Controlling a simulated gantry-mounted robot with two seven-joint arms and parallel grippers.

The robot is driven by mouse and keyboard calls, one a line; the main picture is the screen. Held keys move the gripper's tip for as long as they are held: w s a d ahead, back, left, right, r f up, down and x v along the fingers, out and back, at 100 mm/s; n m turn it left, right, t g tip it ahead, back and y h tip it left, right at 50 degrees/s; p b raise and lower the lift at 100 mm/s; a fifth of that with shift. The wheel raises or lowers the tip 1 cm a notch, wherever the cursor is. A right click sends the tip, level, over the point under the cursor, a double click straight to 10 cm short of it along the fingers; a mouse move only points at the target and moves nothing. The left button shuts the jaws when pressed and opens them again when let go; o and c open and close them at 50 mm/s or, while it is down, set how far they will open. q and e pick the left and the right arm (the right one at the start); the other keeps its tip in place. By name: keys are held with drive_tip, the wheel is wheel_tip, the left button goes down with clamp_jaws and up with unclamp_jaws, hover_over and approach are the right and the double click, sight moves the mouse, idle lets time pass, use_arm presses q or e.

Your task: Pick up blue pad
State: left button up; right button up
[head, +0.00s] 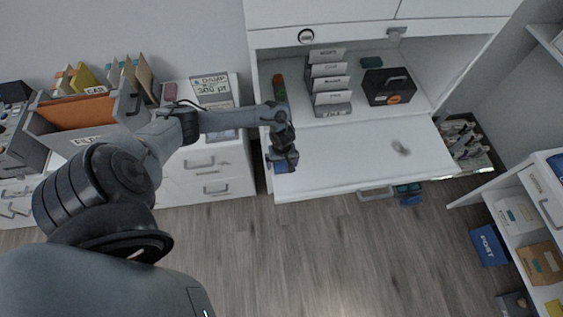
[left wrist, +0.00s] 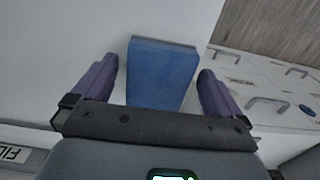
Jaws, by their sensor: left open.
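The blue pad (left wrist: 160,75) is a flat blue rectangular block on the white desk surface. In the left wrist view it lies between the two purple fingers of my left gripper (left wrist: 157,85), which is open. White surface shows between the pad and each finger, and its near end is hidden behind the gripper body. In the head view the left gripper (head: 283,160) is over the left front part of the fold-out desk, and a bit of the blue pad (head: 281,168) shows under it. My right gripper is not in view.
A file rack (head: 328,85) and a black box (head: 388,86) stand behind. A white drawer cabinet (head: 215,170) is to the left.

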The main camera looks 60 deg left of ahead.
sight(284, 165)
use_arm(q)
drive_tip(key=shift+c, duration=0.3)
drive_tip(key=c, duration=1)
drive_tip(key=shift+c, duration=0.2)
drive_tip(key=shift+r, duration=0.1)
drive_tip(key=shift+r+p, duration=0.3)
drive_tip(key=shift+r, duration=0.15)
drive_tip(key=r, duration=0.2)
drive_tip(key=r+p, duration=0.1)
drive_tip(key=shift+w+d+r, duration=0.15)
drive_tip(key=shift+d+r, duration=0.2)
drive_tip(key=shift+d, duration=0.05)
drive_tip(key=w+d+r+p, duration=0.3)
drive_tip(key=d+r, duration=0.3)
drive_tip(key=d, duration=0.4)
drive_tip(key=shift+d+p, duration=0.2)
drive_tip(key=shift+p, duration=0.3)
drive_tip(key=shift+w+r, duration=0.1)
